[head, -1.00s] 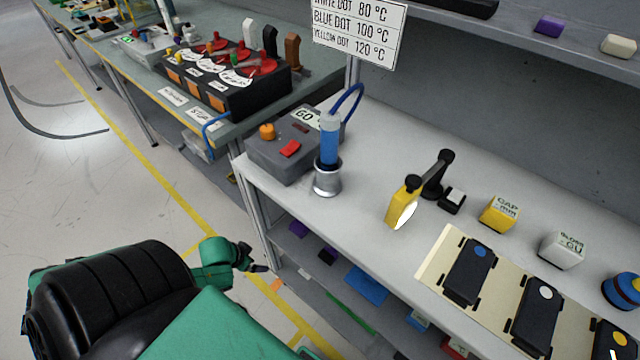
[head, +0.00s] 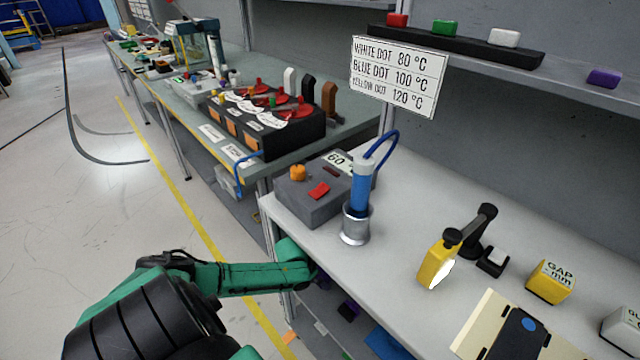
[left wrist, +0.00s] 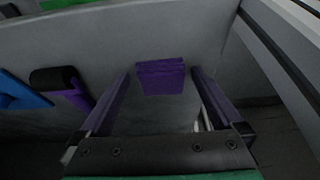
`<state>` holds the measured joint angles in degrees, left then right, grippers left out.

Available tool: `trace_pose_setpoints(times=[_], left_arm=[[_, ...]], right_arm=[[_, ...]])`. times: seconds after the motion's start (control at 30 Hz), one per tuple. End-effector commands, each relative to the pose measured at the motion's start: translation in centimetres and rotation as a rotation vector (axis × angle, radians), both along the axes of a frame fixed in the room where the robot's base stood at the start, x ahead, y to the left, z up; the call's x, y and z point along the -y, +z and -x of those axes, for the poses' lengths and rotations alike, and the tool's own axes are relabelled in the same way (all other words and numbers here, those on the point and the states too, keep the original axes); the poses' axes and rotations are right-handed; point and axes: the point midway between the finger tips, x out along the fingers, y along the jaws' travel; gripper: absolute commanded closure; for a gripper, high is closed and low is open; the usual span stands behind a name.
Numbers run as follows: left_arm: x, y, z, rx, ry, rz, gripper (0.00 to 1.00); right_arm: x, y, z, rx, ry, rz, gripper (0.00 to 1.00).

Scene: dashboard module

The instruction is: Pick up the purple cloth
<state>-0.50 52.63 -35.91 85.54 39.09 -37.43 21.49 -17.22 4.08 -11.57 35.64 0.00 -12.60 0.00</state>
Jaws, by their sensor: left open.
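The purple cloth (left wrist: 161,77) is a small folded block on the grey lower shelf, ahead of me in the left wrist view. My left gripper (left wrist: 160,84) is open, with one finger to each side of the cloth's line. The cloth looks just ahead of or between the fingertips; I cannot tell if they touch it. My left gripper is hidden there behind the arm and the bench. My right gripper is not in view.
A black roll with purple (left wrist: 58,79) and a blue item (left wrist: 18,92) lie left of the cloth on the shelf. The bench top (head: 300,215) overhangs the shelf. A metal cup (head: 356,226) with a blue tool stands near its edge.

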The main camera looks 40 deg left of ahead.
Motion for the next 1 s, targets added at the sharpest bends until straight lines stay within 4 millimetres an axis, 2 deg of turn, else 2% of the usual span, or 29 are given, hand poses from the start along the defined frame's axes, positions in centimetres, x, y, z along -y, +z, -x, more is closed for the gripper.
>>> trace_pose_setpoints(times=[0.23, 0.43, 0.47, 0.77, 0.87, 1.0], left_arm=[[0.0, -0.3, -0.3, 0.003, -0.001, -0.001, 0.0], [0.0, -0.3, -0.2, 0.003, -0.001, -0.002, 0.77], [0.0, -0.3, -0.2, 0.003, -0.001, -0.002, 0.8], [-0.1, 0.1, -0.2, 0.002, -0.001, -0.003, 0.8], [-0.1, 1.1, -0.2, 0.002, -0.001, -0.002, 0.8], [-0.1, 3.7, -0.2, 0.003, -0.004, -0.005, 0.8]], right_arm=[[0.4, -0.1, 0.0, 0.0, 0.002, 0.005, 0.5], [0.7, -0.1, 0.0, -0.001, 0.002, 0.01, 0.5], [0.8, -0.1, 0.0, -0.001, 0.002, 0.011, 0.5], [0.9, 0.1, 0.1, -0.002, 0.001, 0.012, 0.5], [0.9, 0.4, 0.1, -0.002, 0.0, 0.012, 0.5], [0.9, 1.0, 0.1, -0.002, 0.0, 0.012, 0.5]])
